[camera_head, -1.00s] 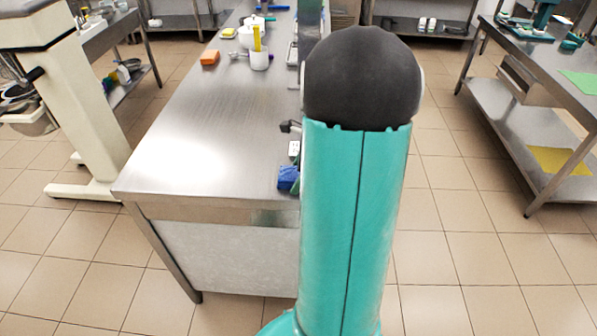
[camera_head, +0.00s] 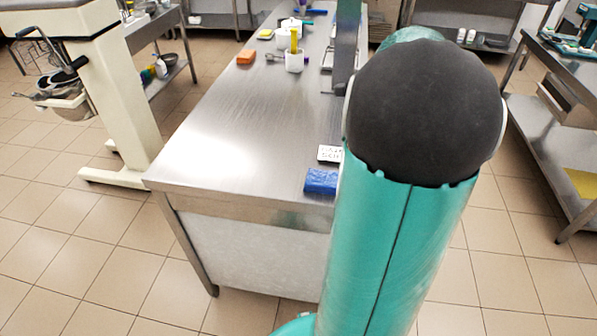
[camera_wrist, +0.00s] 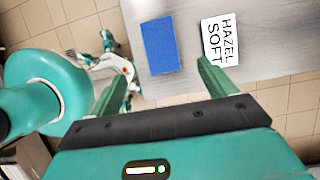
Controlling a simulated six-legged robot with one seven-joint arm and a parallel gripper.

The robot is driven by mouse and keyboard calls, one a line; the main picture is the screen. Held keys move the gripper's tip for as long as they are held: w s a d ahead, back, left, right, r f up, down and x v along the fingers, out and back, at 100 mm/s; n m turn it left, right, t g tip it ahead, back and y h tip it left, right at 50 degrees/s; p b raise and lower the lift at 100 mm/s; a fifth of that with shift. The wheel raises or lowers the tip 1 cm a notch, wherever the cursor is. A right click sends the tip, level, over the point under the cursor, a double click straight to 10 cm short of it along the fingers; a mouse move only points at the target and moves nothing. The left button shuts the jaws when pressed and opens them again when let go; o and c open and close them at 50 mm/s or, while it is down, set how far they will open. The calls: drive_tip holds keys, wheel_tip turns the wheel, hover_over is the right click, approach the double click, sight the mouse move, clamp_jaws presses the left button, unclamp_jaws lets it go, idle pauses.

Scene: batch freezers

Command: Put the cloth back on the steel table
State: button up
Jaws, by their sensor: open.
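A blue rectangular piece (camera_head: 321,181), perhaps the folded cloth, lies on the steel table (camera_head: 225,140) near its front edge. It also shows in the wrist view (camera_wrist: 161,46), flat on the tabletop beside the table's edge. A yellow flat cloth (camera_head: 583,183) lies on the lower shelf of the right-hand table, partly cut off by the picture edge. My gripper (camera_wrist: 162,68) is open and empty, with its two green fingers apart. The blue piece appears beyond the gap between them. My arm hides the gripper in the head view.
A white card reading "HAZEL SOFT" (camera_wrist: 220,40) lies next to the blue piece. An orange block (camera_head: 246,57) and a white cup (camera_head: 294,61) stand farther back on the table. The right-hand steel table (camera_head: 540,100) stands across a tiled aisle. The table's left middle is clear.

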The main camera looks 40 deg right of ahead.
drive_tip(key=s+a+r+n+h, duration=0.1)
drive_tip(key=a+r+n, duration=0.1)
drive_tip(key=a+n, duration=0.7)
drive_tip(key=s+a+r+n+t+h, duration=0.1)
drive_tip(key=a+r+n, duration=0.1)
drive_tip(key=a+n, duration=0.7)
drive_tip(key=s+a+r+n+t, duration=0.1)
drive_tip(key=s+a+r+n, duration=0.1)
drive_tip(key=a+n, duration=0.8)
drive_tip(key=a, duration=0.6)
drive_tip(key=shift+h, duration=0.4)
drive_tip(key=shift+a, duration=0.1)
drive_tip(key=c, duration=0.9)
drive_tip(key=shift+a, duration=0.15)
drive_tip(key=shift+c, duration=0.6)
